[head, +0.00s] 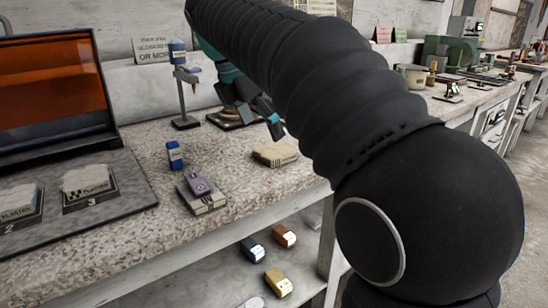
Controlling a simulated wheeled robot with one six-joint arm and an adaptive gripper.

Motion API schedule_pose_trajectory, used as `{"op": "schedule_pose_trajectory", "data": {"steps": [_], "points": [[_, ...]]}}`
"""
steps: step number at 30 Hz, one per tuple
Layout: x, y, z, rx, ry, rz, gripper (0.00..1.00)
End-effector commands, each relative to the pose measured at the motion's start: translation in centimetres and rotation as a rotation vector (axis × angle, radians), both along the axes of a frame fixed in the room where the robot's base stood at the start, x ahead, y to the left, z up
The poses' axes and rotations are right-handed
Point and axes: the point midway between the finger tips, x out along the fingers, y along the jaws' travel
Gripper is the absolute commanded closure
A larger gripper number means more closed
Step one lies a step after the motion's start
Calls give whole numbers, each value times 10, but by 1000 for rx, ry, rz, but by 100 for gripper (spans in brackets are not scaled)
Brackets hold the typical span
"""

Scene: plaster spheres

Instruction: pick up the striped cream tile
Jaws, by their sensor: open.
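A cream tile (275,153) with faint stripes lies flat on the speckled worktop near its front edge. My gripper (262,116), teal and dark, is open above and behind the tile in the picture, apart from it. The fingers point down toward the worktop, and nothing shows between them. My black arm crosses the upper middle and right of the view.
A small stand (186,123) is farther back. Several coloured blocks sit on the lower shelf (215,278).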

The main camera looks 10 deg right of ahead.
Motion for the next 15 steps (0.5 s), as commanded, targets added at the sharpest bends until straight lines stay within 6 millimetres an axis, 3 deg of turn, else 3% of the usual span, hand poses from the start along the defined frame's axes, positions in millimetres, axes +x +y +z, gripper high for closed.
{"op": "schedule_pose_trajectory", "data": {"steps": [15], "points": [[4, -24, -47, -1, 2, -1, 0]]}}
